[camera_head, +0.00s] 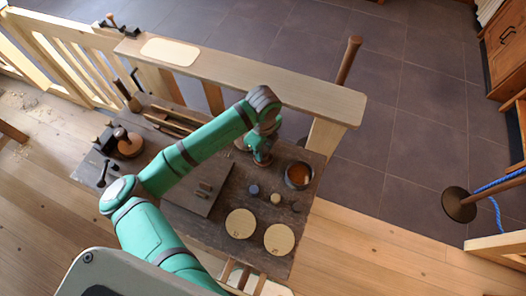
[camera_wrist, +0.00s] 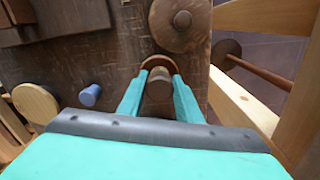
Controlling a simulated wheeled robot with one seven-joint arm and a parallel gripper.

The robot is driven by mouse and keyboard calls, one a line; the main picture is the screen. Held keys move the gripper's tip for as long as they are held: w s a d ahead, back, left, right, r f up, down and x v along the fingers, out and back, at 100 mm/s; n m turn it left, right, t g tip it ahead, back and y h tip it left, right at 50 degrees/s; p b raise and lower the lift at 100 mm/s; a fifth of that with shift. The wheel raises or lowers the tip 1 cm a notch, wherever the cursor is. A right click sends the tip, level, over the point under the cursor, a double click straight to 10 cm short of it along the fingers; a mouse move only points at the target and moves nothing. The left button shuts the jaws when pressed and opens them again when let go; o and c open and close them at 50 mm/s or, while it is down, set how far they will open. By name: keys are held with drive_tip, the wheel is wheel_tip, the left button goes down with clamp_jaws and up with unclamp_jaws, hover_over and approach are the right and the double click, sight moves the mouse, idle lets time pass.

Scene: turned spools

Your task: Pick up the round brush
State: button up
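The round brush (camera_wrist: 158,88) has a rounded brown handle above a round, reddish-brown rim. In the wrist view it stands between the fingers of my gripper (camera_wrist: 160,80). The fingers are partly apart and its handle fills the gap, so my gripper looks shut on it, though the contact itself is not clear. In the head view my gripper (camera_head: 262,160) is low over the back of the dark bench, and the brush is mostly hidden beneath it.
A round brown piece with a knob (camera_wrist: 180,20) is close to the brush. A wooden rail (camera_head: 310,99) runs behind.

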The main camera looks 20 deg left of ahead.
drive_tip(key=shift+d, duration=0.15)
drive_tip(key=c, duration=0.5)
drive_tip(key=shift+o, duration=0.2)
drive_tip(key=shift+s+a, duration=0.15)
drive_tip(key=shift+a, duration=0.05)
drive_tip(key=shift+r, duration=0.55)
wheel_tip(320, 180, up, 2)
drive_tip(key=shift+r, duration=0.1)
drive_tip(key=s+a+r, duration=0.6)
drive_tip(key=s+r, duration=0.3)
drive_tip(key=s, duration=0.3)
drive_tip(key=shift+s+r, duration=0.25)
drive_tip(key=shift+r, duration=0.15)
drive_tip(key=shift+a, duration=0.1)
